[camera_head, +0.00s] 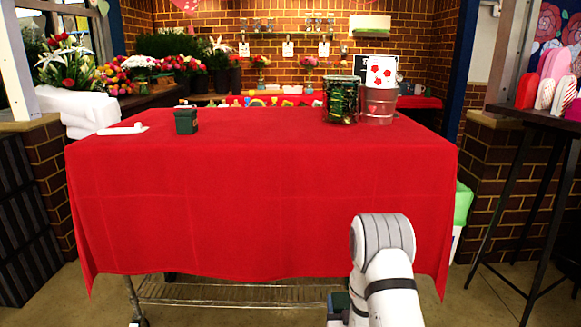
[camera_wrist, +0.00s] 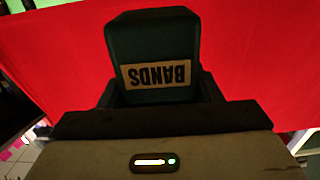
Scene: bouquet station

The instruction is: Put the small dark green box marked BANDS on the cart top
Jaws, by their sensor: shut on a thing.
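The small dark green box marked BANDS (camera_wrist: 153,45) is between the fingers of my gripper (camera_wrist: 157,92), which is shut on it. Its tan label reads upside down in the wrist view. Red cloth fills the view behind the box. In the head view my arm reaches down in front of the cart, and a dark green bit shows low beside it; the fingers are hidden there. The cart top (camera_head: 270,150) is covered by a red cloth that hangs down its front. The held box is in front of the cart, apart from its top.
Another small dark green box (camera_head: 186,121) stands at the cart top's back left, beside a flat white item (camera_head: 123,129). A dark patterned container (camera_head: 341,100) and a metal bucket (camera_head: 380,103) stand at the back right. The middle and front of the top are clear.

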